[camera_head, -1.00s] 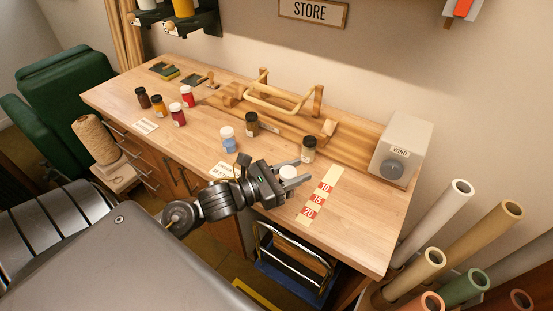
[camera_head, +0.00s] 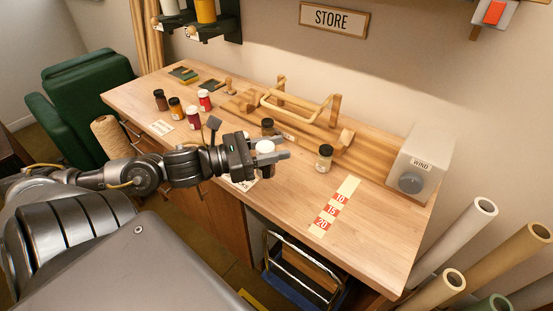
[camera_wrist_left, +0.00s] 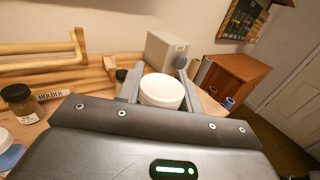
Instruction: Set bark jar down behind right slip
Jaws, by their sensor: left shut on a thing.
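My left gripper (camera_head: 268,148) is shut on a jar with a white lid (camera_head: 265,147), at the front middle of the table. The jar's body is mostly hidden by the fingers, so I cannot confirm it is the bark jar. Its round white lid (camera_wrist_left: 161,91) shows between the fingers in the left wrist view. The right slip (camera_head: 243,185) is a white label at the table's front edge, partly hidden below my gripper. The left slip (camera_head: 160,127) lies farther left. My right gripper is out of view.
Dark-lidded jars stand behind the gripper (camera_head: 267,127) and to its right (camera_head: 325,158). A blue jar (camera_wrist_left: 8,150) with a white lid is close by in the left wrist view. Several jars stand at left, red (camera_head: 193,118) among them.

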